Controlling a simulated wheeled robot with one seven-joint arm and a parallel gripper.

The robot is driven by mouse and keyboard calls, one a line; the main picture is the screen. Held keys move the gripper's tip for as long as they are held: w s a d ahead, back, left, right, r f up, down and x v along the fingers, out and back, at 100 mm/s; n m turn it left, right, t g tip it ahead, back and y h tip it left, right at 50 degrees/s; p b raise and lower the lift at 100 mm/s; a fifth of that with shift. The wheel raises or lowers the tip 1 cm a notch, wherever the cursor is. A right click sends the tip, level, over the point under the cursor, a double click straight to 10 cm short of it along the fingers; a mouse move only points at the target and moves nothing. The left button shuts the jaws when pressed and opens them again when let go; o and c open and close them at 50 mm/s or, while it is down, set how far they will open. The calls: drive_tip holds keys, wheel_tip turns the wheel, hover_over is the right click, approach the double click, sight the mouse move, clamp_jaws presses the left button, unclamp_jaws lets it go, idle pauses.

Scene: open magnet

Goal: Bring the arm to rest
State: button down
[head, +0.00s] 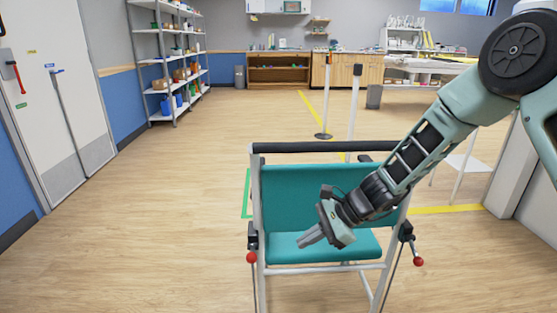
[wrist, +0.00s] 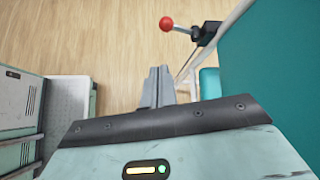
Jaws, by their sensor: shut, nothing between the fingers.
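My arm (head: 428,140) reaches in from the upper right of the head view, bent downward to the left. My gripper (head: 310,238) hangs at its end, in front of the teal chair's backrest and seat in the picture. Its fingers point down to the left. In the wrist view my gripper (wrist: 158,84) shows with its two grey fingers together and nothing between them. Whether it touches the chair cannot be told from the head view; in the wrist view the fingertips are over the floor, apart from the chair.
A teal chair (head: 280,187) with a white frame stands close ahead, with red-knobbed levers (head: 252,257) at its sides. Behind it are posts (head: 326,95). A shelf rack (head: 165,60) and double door (head: 55,95) are on the left. Floor left of the chair is clear.

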drive_tip(key=s+a+r+n+g+h, duration=0.2)
drive_tip(key=s+r+n, duration=0.3)
drive_tip(key=s, duration=0.4)
drive_tip(key=s+a+r+n+g+h, duration=0.1)
drive_tip(key=s+r+n+h, duration=0.1)
drive_tip(key=s+r+n, duration=0.4)
drive_tip(key=s+d+r+n+t+h, duration=0.1)
drive_tip(key=s+d+n+h, duration=0.1)
drive_tip(key=s+d+n, duration=0.35)
drive_tip(key=s+d+n+t+h, duration=0.1)
drive_tip(key=s+d+n+h, duration=0.15)
drive_tip(key=s+n, duration=0.5)
wheel_tip(320, 180, up, 19)
drive_tip(key=s+m+p, duration=0.1)
drive_tip(key=s+p, duration=0.1)
drive_tip(key=p, duration=1.7)
drive_tip(key=shift+a, duration=0.15)
drive_tip(key=shift+s+h, duration=0.1)
drive_tip(key=shift+h, duration=0.15)
